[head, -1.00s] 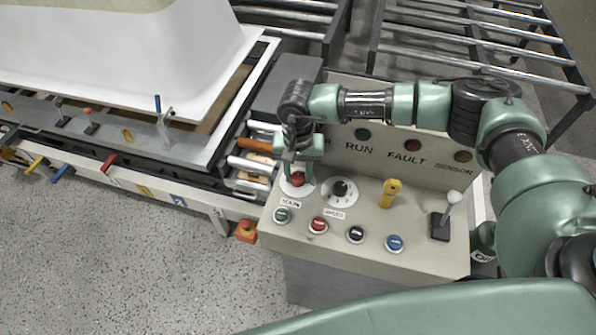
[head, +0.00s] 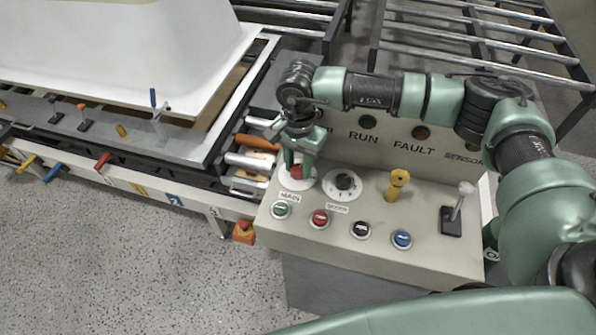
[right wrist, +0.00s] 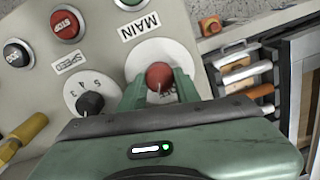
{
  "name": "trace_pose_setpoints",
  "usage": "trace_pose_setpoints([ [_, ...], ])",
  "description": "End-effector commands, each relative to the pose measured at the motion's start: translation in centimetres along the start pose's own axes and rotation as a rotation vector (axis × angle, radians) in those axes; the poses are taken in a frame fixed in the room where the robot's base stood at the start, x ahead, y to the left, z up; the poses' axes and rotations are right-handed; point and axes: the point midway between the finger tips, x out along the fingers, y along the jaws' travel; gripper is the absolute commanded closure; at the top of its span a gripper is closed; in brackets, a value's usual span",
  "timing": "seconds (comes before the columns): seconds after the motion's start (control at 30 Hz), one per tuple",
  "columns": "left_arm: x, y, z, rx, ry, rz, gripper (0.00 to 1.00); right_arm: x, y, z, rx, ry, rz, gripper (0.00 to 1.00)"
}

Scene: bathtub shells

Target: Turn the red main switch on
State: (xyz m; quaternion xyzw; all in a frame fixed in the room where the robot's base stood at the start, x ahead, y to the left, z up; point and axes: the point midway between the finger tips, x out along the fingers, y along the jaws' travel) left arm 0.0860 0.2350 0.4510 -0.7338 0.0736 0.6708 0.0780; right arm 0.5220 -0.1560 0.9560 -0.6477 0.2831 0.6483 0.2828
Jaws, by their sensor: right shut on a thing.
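The red main switch (head: 297,172) is a round knob on a white disc at the left end of the control panel, above the MAIN label. My right gripper (head: 298,168) reaches down over it, with a finger on each side. In the right wrist view the red main switch (right wrist: 159,77) sits between the two green fingers of my right gripper (right wrist: 160,88), which is shut on it. A white pointer line shows on the knob's near side. The lower part of the disc lettering is hidden by the gripper. My left gripper is not in view.
Next to the switch is the black speed dial (head: 345,181). A yellow key-like handle (head: 396,185) and a grey-tipped lever (head: 459,205) stand farther right. Several push buttons line the panel's front. A bathtub shell (head: 120,45) lies on the conveyor at left.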

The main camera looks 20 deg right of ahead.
Motion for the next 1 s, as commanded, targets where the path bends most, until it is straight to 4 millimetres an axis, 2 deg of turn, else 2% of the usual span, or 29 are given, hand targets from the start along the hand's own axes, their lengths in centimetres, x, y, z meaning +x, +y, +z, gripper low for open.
trace_pose_setpoints([
  [0.03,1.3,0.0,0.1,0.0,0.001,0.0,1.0,0.5,-0.1,-0.1,0.045,0.003,-0.003,1.0],
  [0.4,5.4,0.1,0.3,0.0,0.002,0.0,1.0,0.4,0.0,-0.1,0.397,0.003,-0.004,1.0],
  [0.7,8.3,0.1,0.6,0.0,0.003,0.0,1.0,0.3,0.1,-0.1,0.68,0.002,-0.006,1.0],
  [1.0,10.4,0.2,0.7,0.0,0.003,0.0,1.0,0.1,0.1,0.0,0.928,0.002,-0.005,1.0],
])
